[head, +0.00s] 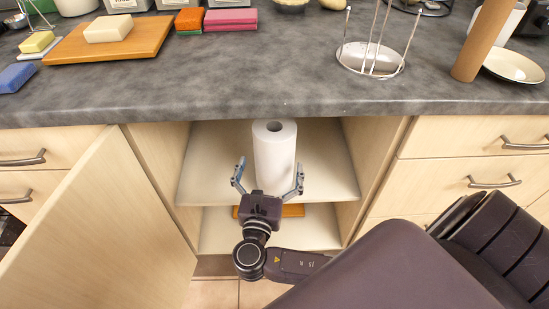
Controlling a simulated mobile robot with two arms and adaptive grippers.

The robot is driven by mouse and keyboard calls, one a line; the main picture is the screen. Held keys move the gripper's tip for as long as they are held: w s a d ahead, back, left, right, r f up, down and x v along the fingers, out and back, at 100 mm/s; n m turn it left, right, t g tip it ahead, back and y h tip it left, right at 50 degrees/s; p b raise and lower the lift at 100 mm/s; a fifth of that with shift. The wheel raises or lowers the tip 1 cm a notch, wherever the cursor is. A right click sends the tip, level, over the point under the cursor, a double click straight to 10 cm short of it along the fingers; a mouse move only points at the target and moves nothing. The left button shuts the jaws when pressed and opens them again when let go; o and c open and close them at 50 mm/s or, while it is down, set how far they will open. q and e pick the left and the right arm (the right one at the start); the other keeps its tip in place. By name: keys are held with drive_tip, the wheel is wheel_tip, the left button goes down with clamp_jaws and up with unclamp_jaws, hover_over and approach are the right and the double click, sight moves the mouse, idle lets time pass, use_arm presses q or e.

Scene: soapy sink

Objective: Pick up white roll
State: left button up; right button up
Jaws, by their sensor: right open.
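The white roll (274,150) stands upright on the upper shelf (325,170) inside the open cabinet under the counter. Its hollow core faces up. My right gripper (268,174) is open at the roll's near side, with one finger to the left of the roll and one to the right. I cannot tell whether either finger touches it. The gripper's palm is in front of the roll's lower part and hides its base. My left gripper is not in view.
The cabinet door (105,230) stands open on the left. The grey counter (250,80) overhangs the cabinet and carries a wire holder (371,60), a cutting board (140,40) and sponges (230,19). An orange-brown object (292,211) lies on the lower shelf. Closed drawers (470,140) are on the right.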

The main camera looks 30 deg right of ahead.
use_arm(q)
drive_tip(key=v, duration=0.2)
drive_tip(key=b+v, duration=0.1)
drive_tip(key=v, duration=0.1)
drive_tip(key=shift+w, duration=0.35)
use_arm(e)
drive_tip(key=x, duration=0.4)
drive_tip(key=shift+w+d, duration=0.15)
drive_tip(key=shift+d, duration=0.15)
drive_tip(key=shift+c, duration=0.6)
drive_tip(key=c, duration=1.2)
drive_tip(key=shift+c, duration=0.2)
